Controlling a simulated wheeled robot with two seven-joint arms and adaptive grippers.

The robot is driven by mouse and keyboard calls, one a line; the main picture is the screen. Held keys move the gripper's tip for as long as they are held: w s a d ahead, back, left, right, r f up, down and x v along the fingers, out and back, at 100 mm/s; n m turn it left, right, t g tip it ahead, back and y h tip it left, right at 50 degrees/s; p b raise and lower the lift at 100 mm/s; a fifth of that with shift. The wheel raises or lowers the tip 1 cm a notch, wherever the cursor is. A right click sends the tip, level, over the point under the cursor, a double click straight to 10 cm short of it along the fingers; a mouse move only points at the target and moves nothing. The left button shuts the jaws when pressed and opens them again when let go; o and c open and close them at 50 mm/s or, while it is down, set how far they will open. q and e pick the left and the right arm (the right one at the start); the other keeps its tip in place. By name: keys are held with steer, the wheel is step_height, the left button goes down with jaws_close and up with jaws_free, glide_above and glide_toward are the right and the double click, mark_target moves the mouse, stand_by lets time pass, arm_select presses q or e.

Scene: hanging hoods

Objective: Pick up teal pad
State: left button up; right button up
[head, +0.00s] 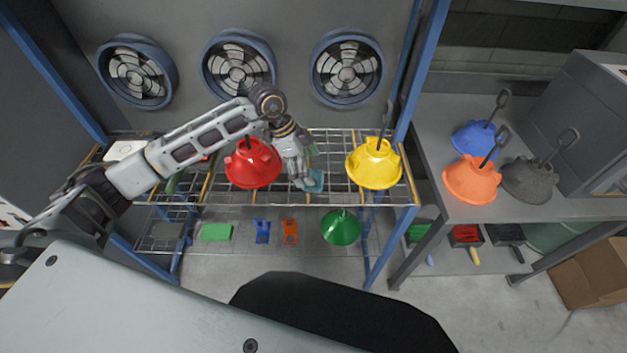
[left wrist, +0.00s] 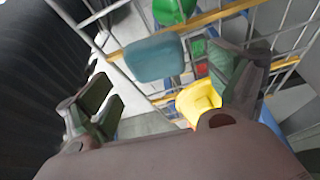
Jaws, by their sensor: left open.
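The teal pad (head: 316,181) lies on the upper wire shelf between the red hood and the yellow hood, partly hidden by my left gripper in the head view. In the left wrist view the teal pad (left wrist: 155,58) is a rounded flat block on the wires, whole and uncovered. My left gripper (head: 304,184) points down just beside the pad. Its two fingers (left wrist: 165,98) are spread wide, with the pad beyond them toward the top of the wrist picture and nothing between them. My right gripper is not in view.
The red hood (head: 253,164) stands close left of the gripper; the yellow hood (head: 374,163) stands to the right. A green hood (head: 341,227) and a green block (head: 216,232) are lower down. Blue posts frame the wire rack. A side table (head: 436,130) holds more hoods.

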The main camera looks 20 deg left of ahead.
mark_target(314, 177)
arm_select(q)
steer(key=x, duration=0.3)
steer(key=shift+s+d+r, duration=0.1)
steer(key=shift+s+d, duration=0.05)
steer(key=shift+s, duration=0.1)
steer(key=shift+d+f+p, duration=0.2)
steer(key=shift+f+p, duration=0.1)
steer(key=shift+f, duration=0.25)
steer(key=shift+w+f, duration=0.1)
steer(key=shift+f, duration=0.05)
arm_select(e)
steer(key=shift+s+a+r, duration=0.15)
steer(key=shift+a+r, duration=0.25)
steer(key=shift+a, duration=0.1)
arm_select(q)
steer(key=c, duration=1)
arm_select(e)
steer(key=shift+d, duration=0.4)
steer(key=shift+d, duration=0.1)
